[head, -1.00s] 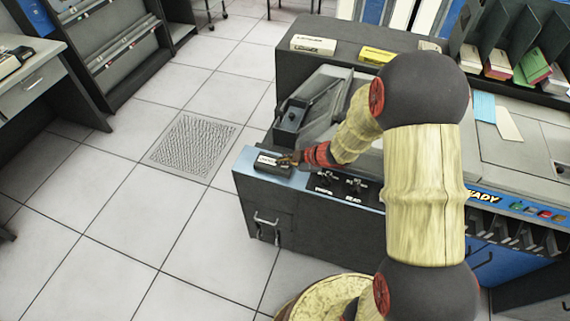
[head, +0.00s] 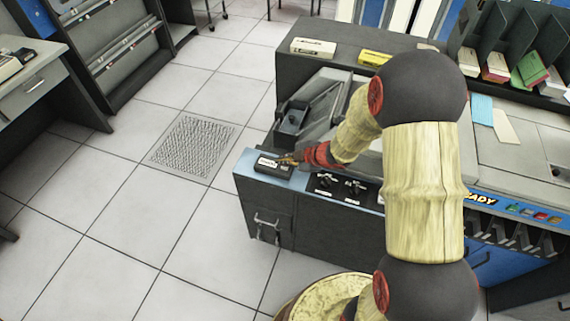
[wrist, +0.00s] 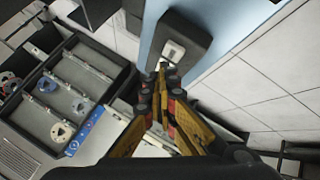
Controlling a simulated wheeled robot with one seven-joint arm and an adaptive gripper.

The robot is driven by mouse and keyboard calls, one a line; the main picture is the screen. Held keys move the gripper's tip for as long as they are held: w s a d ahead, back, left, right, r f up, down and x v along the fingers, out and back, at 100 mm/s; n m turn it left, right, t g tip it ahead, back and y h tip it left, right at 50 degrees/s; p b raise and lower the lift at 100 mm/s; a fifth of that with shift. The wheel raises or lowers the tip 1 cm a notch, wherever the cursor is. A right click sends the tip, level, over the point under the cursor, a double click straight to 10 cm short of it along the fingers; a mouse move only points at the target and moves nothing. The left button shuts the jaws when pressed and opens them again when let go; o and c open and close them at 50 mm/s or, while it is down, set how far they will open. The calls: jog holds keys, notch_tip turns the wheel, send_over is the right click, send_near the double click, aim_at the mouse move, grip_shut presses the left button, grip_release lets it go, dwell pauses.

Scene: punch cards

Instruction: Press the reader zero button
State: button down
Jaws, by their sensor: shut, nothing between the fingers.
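The reader's dark box (head: 273,164) with a white label sits on the left end of the machine's blue top. In the wrist view this dark box (wrist: 168,38) carries a pale plate with a small button (wrist: 173,50). My gripper (head: 284,161) is shut and empty, its fingertips at the right edge of the box in the head view. In the wrist view my gripper (wrist: 163,68) points at the near end of the pale plate, just below the button. I cannot tell whether the tips touch the box.
A panel with black knobs (head: 340,187) lies right of the box. A dark card hopper (head: 293,117) stands behind it. Card racks (head: 520,70) and coloured buttons (head: 535,212) are further right. Open tiled floor (head: 120,220) lies to the left.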

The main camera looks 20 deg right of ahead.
aim_at(284, 168)
dwell(0.3)
notch_tip(284, 168, up, 5)
jog(key=p, duration=0.5)
dwell(0.8)
